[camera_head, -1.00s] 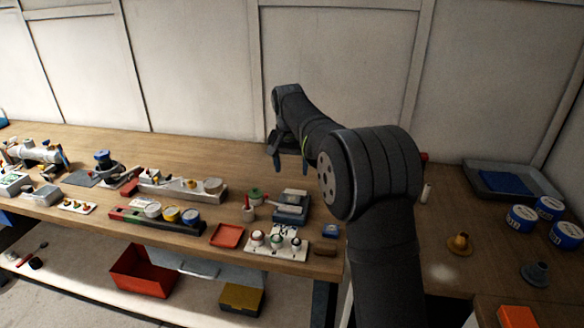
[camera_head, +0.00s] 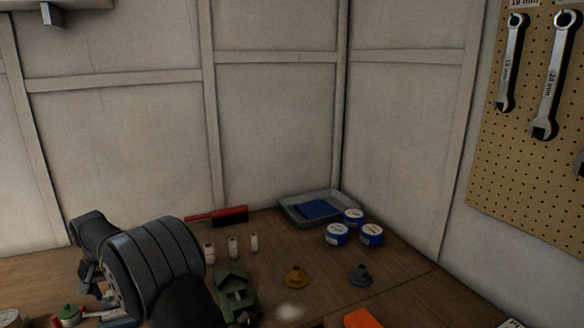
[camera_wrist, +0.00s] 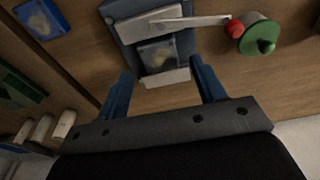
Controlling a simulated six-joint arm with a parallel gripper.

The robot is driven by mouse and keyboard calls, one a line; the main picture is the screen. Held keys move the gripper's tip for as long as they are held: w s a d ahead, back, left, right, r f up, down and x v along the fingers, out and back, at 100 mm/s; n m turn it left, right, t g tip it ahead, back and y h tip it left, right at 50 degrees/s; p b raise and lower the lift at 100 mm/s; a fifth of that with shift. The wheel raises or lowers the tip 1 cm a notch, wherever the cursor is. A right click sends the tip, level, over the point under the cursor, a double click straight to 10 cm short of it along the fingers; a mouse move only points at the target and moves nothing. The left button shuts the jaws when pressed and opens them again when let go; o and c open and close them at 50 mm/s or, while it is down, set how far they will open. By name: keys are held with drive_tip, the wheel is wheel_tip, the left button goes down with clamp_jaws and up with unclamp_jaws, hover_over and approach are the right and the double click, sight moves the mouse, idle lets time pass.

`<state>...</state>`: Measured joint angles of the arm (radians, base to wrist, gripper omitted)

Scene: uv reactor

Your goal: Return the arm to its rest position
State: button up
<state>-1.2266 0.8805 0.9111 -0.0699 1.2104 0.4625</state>
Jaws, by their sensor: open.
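My gripper (camera_wrist: 161,72) is open and empty in the wrist view, with its two blue fingers apart. Below it on the wooden bench is a blue-grey device (camera_wrist: 125,30) with a small clear-windowed block and a pale bar across it. The fingers appear to straddle the device's near end from above; I cannot tell how high they are. In the head view my arm stands at the lower left, and its gripper end is mostly hidden.
A green-lidded jar (camera_wrist: 262,38) and a blue box (camera_wrist: 44,18) flank the device. Wrenches (camera_head: 553,80) hang on a pegboard.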

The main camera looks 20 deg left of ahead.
drive_tip(key=shift+r, duration=0.7)
